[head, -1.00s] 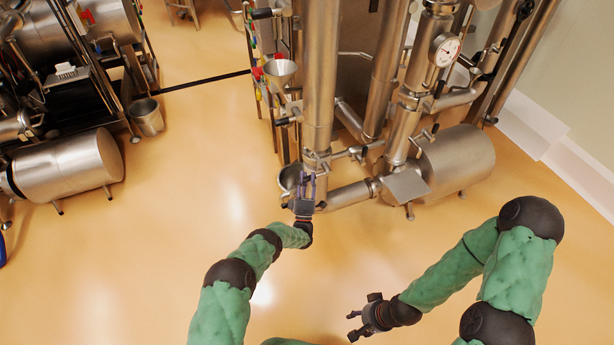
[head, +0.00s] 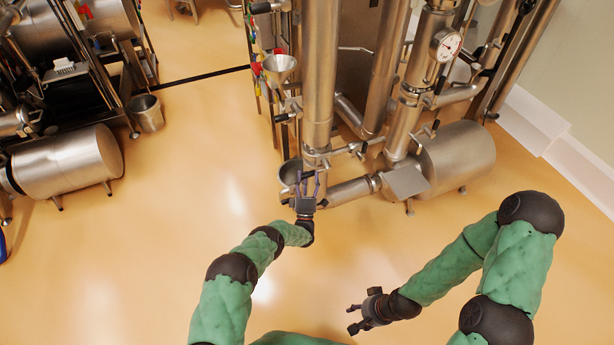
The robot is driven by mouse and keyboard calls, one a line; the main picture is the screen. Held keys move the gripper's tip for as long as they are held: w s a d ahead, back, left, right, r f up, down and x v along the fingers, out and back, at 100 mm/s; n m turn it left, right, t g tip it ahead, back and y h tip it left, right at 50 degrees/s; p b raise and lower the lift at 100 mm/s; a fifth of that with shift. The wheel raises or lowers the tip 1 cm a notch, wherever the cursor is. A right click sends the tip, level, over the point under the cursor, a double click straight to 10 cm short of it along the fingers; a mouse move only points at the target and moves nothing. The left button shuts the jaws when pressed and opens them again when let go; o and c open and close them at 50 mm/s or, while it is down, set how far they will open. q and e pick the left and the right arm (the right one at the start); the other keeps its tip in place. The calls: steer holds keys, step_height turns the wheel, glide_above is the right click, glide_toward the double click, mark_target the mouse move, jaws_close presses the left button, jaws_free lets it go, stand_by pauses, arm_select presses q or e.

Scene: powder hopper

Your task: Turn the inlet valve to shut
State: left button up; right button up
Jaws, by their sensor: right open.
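My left gripper (head: 309,183) is at the foot of the tall steel column (head: 319,80), its fingers pointing up at the fittings there. A gap shows between its fingers, but whether they touch or hold a part is too small to tell. A valve fitting with a dark handle (head: 361,150) sticks out to the right of the column, just above this gripper. No label shows which fitting is the inlet valve. My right gripper (head: 353,318) is open and empty over the floor at the lower middle, well apart from the equipment.
A horizontal pipe (head: 352,190) runs from the column's foot to a steel tank (head: 457,163) on the right. A funnel (head: 280,68) and a round gauge (head: 448,43) are higher up. Another tank (head: 70,163) and a bucket (head: 146,113) stand left. The floor between is clear.

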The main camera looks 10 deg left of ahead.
arm_select(q)
steer(key=shift+s+a+f, duration=0.15)
steer(key=shift+a+f, duration=0.15)
steer(key=shift+f, duration=0.2)
steer(key=v, duration=1.1)
steer(key=shift+s+d+r, duration=0.15)
steer(key=shift+s+d, duration=0.15)
steer(key=shift+d, duration=0.05)
steer(key=shift+w, duration=0.1)
steer(key=w+f+m+g+h+p, duration=0.2)
steer(key=w+f+m+g+h, duration=0.1)
steer(key=w+m+g, duration=0.3)
steer(key=s+d+r+m+g+h+p, duration=0.1)
steer(key=s+r+m+g, duration=0.2)
steer(key=s, duration=0.9)
steer(key=s+d+r+m+g+h+p, duration=0.2)
steer(key=s+r+m+g, duration=0.1)
steer(key=s+g, duration=0.6)
steer(key=s+d+r+m+g+h+p, duration=0.1)
steer(key=s+g, duration=0.5)
steer(key=s, duration=1.1)
step_height(320, 180, up, 2)
steer(key=shift+s+d+r+m+g+h+p, duration=0.2)
steer(key=shift+d+m+g+h+p, duration=0.25)
steer(key=shift+m, duration=0.55)
steer(key=shift+a, duration=0.1)
